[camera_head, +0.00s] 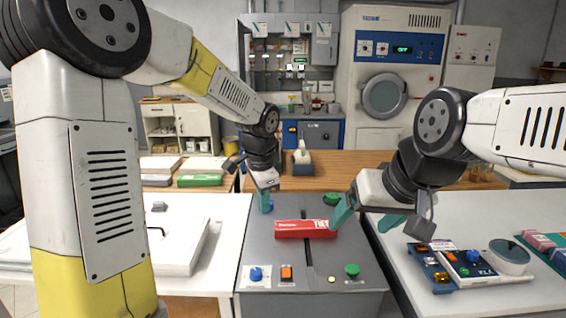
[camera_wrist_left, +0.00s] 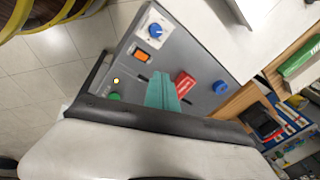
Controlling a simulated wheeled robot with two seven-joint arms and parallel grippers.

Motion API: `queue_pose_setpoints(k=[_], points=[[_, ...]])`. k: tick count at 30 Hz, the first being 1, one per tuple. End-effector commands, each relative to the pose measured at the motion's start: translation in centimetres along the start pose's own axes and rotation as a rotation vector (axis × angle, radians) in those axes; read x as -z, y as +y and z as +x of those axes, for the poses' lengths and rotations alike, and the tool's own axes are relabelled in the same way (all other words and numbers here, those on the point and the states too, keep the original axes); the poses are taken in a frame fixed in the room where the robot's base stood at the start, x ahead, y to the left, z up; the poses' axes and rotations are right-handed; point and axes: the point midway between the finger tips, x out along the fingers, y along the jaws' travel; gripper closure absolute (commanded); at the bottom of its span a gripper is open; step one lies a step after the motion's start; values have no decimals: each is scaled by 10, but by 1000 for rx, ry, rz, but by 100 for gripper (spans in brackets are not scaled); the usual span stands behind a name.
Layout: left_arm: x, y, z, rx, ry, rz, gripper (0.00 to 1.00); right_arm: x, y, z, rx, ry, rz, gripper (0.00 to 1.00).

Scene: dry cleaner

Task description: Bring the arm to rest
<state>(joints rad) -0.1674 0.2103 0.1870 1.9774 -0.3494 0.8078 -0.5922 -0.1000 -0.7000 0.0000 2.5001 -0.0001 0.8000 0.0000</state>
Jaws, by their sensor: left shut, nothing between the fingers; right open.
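My left arm (camera_head: 225,88) reaches in from the left, yellow and white. My left gripper (camera_head: 266,202) points down above the far left part of the grey control console (camera_head: 262,238). Its teal fingers are shut with nothing between them; they also show in the left wrist view (camera_wrist_left: 163,92). My right gripper (camera_head: 372,218) hangs over the console's right edge, with its teal fingers apart and empty.
The console carries blue knobs (camera_head: 256,274), an orange switch (camera_head: 286,273) and green buttons (camera_head: 352,270). A white panel (camera_head: 165,245) lies on the left table. A device with a round dial (camera_head: 509,256) sits on the right table. A wooden counter (camera_head: 330,170) runs behind.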

Motion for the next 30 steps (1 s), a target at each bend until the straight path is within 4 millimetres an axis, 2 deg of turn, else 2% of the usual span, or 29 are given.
queue_pose_setpoints(k=[1,6,12,15,21,30], points=[[-17,4,-22,21,17,-80,100,0,0,0,0,0,0,22],[-66,28,-74,56,86,-372,100,0,0,0,0,0,0,22],[-118,71,-115,68,200,-712,100,0,0,0,0,0,0,22],[-137,92,-127,61,261,-862,100,0,0,0,0,0,0,22],[-157,122,-135,35,350,-1051,100,0,0,0,0,0,0,22],[-161,129,-136,25,372,-1098,100,0,0,0,0,0,0,22]])
